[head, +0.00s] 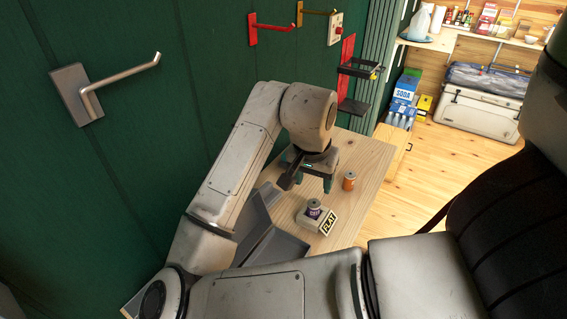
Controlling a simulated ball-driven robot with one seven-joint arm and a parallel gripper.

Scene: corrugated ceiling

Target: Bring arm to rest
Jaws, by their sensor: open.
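My arm reaches up from the lower left and bends down over a wooden table (365,163). My gripper (312,183) hangs above the table with its fingers pointing down. It is open and nothing shows between the fingers. It stands apart from the things on the table, and part of it is hidden by its own wrist.
An orange can (349,181) stands right of my gripper. A white block marked FLAT (328,222) with a small dark jar (314,209) is below it. A grey tray (272,248) lies left. Hooks (120,72) stick out from the green wall (190,60). Wooden floor (455,160) is clear at right.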

